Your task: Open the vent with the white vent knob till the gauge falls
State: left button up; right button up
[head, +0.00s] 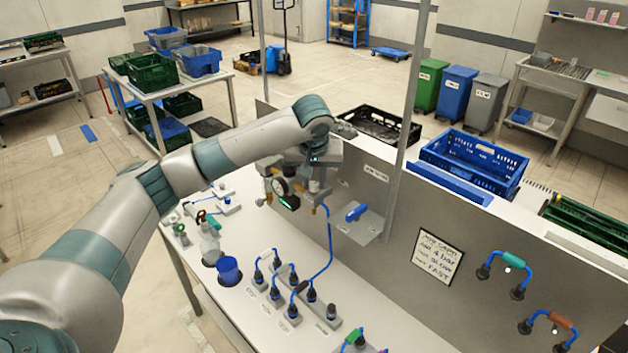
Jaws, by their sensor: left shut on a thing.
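My left arm reaches across the bench to the valve assembly on the grey panel. My left gripper (315,174) points down there and is shut on the white vent knob (314,186), which is mostly hidden by the fingers and wrist. The round gauge (280,186) with a pale dial sits just left of the gripper. Its needle is too small to read. A small green-lit display (289,203) is just below the gauge. My right gripper is not in view.
A blue hose (330,250) runs from the assembly down to connectors on the white bench (240,296). A blue-handled valve (356,212) is on a plate to the right. A handwritten sign (440,256) is on the panel.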

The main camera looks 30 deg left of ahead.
pick_arm(q)
jog(key=m, duration=0.2)
jog(key=m+h, duration=0.1)
jog(key=m, duration=0.1)
jog(key=shift+a+t+h, duration=0.2)
jog(key=shift+t+h, duration=0.1)
jog(key=m, duration=0.2)
jog(key=m+h, duration=0.1)
jog(key=m, duration=0.1)
jog(key=shift+a+m+h, duration=0.15)
jog(key=shift+m+h, duration=0.15)
jog(key=shift+m, duration=0.1)
jog(key=m, duration=0.2)
jog(key=m+g+h, duration=0.1)
jog(key=m, duration=0.1)
jog(key=shift+w+a+r+m+h, duration=0.1)
jog(key=shift+m+h, duration=0.2)
jog(key=shift+w+a+m+g+h, duration=0.1)
jog(key=shift+m+g+h, duration=0.25)
jog(key=shift+m, duration=0.75)
jog(key=shift+m+g+h, duration=0.25)
jog(key=shift+m+g, duration=0.2)
jog(key=shift+m, duration=0.65)
jog(key=o, duration=1.1)
jog(key=shift+c, duration=0.2)
